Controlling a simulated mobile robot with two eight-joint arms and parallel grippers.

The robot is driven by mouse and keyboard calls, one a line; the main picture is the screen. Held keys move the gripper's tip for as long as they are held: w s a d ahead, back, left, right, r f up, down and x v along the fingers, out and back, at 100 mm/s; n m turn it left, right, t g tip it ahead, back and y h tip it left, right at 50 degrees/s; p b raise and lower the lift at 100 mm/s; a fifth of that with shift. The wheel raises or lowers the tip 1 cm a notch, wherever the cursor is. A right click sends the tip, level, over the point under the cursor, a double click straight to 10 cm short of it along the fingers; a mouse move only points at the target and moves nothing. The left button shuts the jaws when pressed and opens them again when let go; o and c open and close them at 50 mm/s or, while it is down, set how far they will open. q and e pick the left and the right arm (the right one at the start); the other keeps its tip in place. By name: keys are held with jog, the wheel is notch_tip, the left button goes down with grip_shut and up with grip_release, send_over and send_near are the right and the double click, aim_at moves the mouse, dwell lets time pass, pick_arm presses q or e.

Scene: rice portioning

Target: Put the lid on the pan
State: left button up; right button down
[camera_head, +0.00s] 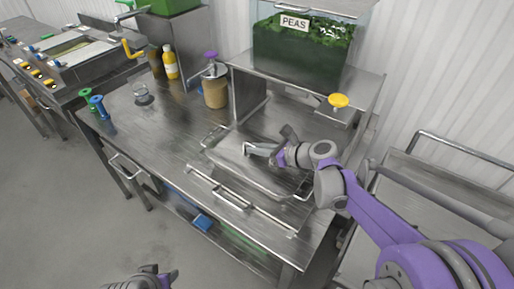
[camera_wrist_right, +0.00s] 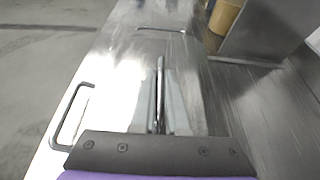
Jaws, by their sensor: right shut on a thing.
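The shiny metal lid (camera_head: 232,148) lies flat over the long rectangular pan at the counter's front edge. The pan's wire end handle (camera_head: 213,133) shows beyond the lid, and also in the right wrist view (camera_wrist_right: 161,29). My right gripper (camera_head: 250,149) is shut on the lid's handle, which stands upright between its fingers in the right wrist view (camera_wrist_right: 160,92). Whether the lid touches the pan's rim all round I cannot tell. The pan's inside is hidden. My left gripper (camera_head: 152,275) is at the bottom edge, away from the counter; its fingers are unclear.
Behind stand a bin labelled PEAS (camera_head: 300,45), a tan container with a purple top (camera_head: 215,90) and a yellow bottle (camera_head: 170,65). The counter's left part (camera_head: 150,122) is mostly clear.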

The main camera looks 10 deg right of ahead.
jog(key=c, duration=0.8)
grip_release()
jog(key=shift+c, duration=0.2)
jog(key=v, duration=1)
jog(key=shift+s+d, duration=0.3)
